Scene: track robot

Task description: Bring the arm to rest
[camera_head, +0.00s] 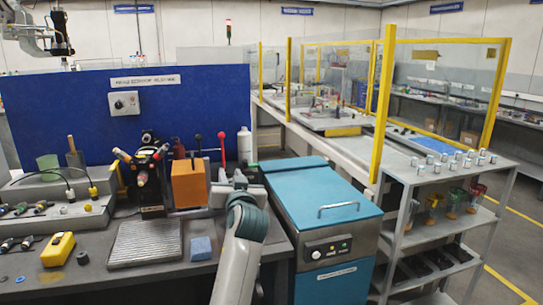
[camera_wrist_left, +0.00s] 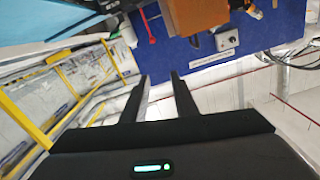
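My left arm rises from the bottom middle of the head view, in front of the bench. My left gripper (camera_head: 232,181) shows small there, just right of the orange block (camera_head: 189,183), partly hidden by its own wrist. In the left wrist view the two dark fingers of this gripper (camera_wrist_left: 160,88) stand apart with nothing between them. Beyond them that tilted view shows the blue panel (camera_wrist_left: 200,55), the orange block (camera_wrist_left: 198,14) and a red lever (camera_wrist_left: 148,28). I cannot tell the exact distance from gripper to block. My right gripper is not in view.
A teal-lidded machine (camera_head: 318,190) stands right of the arm. Left on the bench are a ribbed metal plate (camera_head: 146,245), a yellow meter (camera_head: 58,249) and a blue block (camera_head: 201,248). A white bottle (camera_head: 244,145) stands behind. A shelf rack (camera_head: 445,235) is at right.

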